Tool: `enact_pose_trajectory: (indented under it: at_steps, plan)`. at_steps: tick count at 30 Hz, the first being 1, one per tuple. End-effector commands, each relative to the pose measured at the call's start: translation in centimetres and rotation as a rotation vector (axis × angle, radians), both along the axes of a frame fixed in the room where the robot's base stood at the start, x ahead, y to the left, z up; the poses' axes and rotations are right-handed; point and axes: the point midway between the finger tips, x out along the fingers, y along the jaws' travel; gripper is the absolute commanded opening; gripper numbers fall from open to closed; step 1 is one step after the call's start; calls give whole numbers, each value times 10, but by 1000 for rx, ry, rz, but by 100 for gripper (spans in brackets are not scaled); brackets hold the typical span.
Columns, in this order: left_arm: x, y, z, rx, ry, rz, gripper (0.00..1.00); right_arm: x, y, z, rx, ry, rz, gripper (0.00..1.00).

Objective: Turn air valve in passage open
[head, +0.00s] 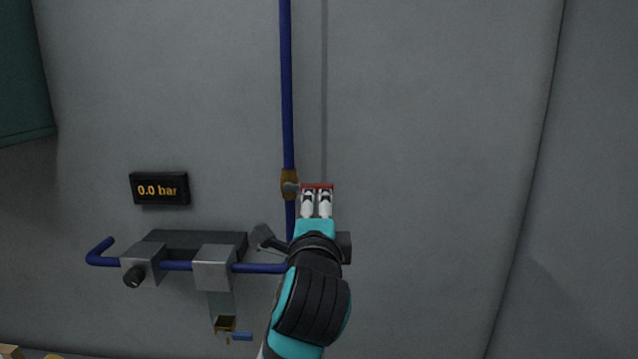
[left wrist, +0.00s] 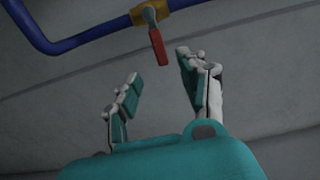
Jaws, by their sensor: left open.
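The air valve has a brass body (head: 289,184) on a vertical blue pipe on the grey wall. Its red handle (head: 318,187) points right, across the pipe. The handle also shows in the left wrist view (left wrist: 158,47), below the brass body (left wrist: 150,12). My left gripper (head: 317,193) is at the handle, its fingers covering part of it in the head view. In the left wrist view the gripper (left wrist: 159,68) is open, with the handle's end between or just beyond the two fingertips; contact is not clear. My right gripper is not in view.
A black display (head: 159,189) reads 0.0 bar. Below it, grey blocks (head: 214,267) with a horizontal blue pipe (head: 258,268) and a black knob (head: 134,277) stick out from the wall. The wall right of my arm is bare.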

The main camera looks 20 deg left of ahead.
Motion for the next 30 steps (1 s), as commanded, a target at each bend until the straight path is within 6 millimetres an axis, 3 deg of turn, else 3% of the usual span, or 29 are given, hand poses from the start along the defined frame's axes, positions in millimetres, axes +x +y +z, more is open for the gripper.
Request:
enact_pose_trajectory:
  at_steps: [9, 15, 21, 30]
  plan:
    - [67, 20, 4, 0, 2, 2, 42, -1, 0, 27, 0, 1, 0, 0]
    - [98, 28, 2, -1, 2, 0, 42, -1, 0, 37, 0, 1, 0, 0]
    - [111, 32, 0, -1, 1, -1, 42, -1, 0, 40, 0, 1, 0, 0]
    - [112, 32, 0, -2, -1, -1, 40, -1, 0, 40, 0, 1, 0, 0]
